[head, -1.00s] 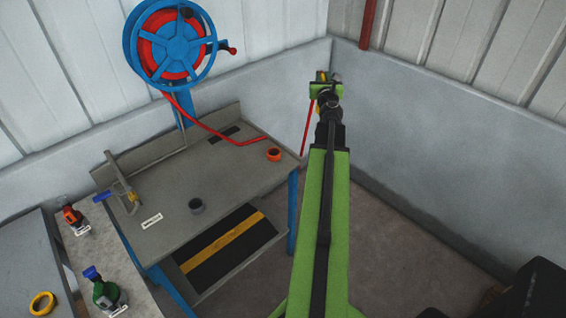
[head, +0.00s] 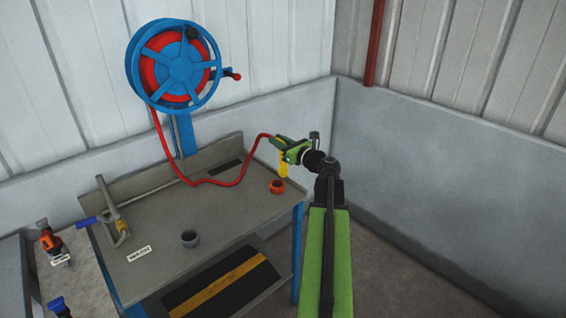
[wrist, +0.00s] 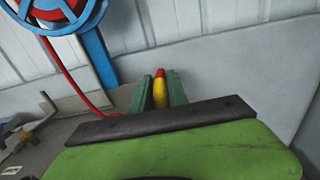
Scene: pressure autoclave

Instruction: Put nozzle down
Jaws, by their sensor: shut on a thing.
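The nozzle (head: 283,166) is yellow and points down from my gripper (head: 284,147) in the head view. My gripper is shut on it near the table's right back corner. The wrist view shows the yellow nozzle (wrist: 160,92), with a red end, between the two green fingers (wrist: 160,97). A red hose (head: 225,184) runs from the reel to the gripper. An orange ring-shaped holder (head: 277,187) stands on the table just below the nozzle's tip. I cannot tell whether the tip touches it.
The blue and red hose reel (head: 178,66) stands behind the grey table (head: 215,212). A side bench at the left holds an orange-and-black item (head: 49,240). Walls close the corner at the right.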

